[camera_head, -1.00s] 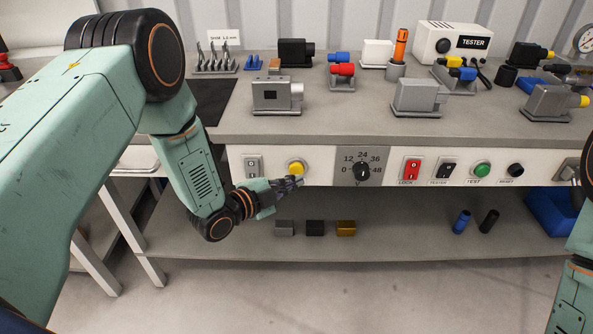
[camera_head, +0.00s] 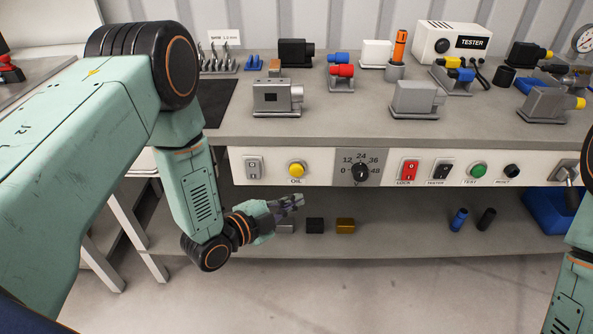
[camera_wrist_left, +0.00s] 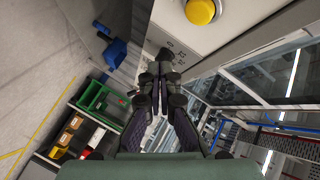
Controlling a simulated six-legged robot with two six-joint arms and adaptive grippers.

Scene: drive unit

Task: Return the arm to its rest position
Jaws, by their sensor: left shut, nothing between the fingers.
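My left gripper (camera_head: 292,201) is shut and empty. In the head view it hangs in front of the bench, below the yellow OIL button (camera_head: 296,169) and apart from it, partly covering a grey block (camera_head: 285,228) on the lower shelf. In the left wrist view my left gripper (camera_wrist_left: 160,75) has its fingers together, and the yellow button (camera_wrist_left: 201,11) shows at the top. My left arm (camera_head: 190,190) reaches in from the left, bent downward at the elbow. Only part of my right arm (camera_head: 570,290) shows at the right edge; its gripper is not visible.
The bench front panel (camera_head: 326,168) carries a voltage dial (camera_head: 360,172), a red LOCK switch (camera_head: 409,170) and a green TEST button (camera_head: 478,170). The lower shelf (camera_head: 390,242) also holds a black block (camera_head: 315,226) and a gold block (camera_head: 345,225). The floor in front is clear.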

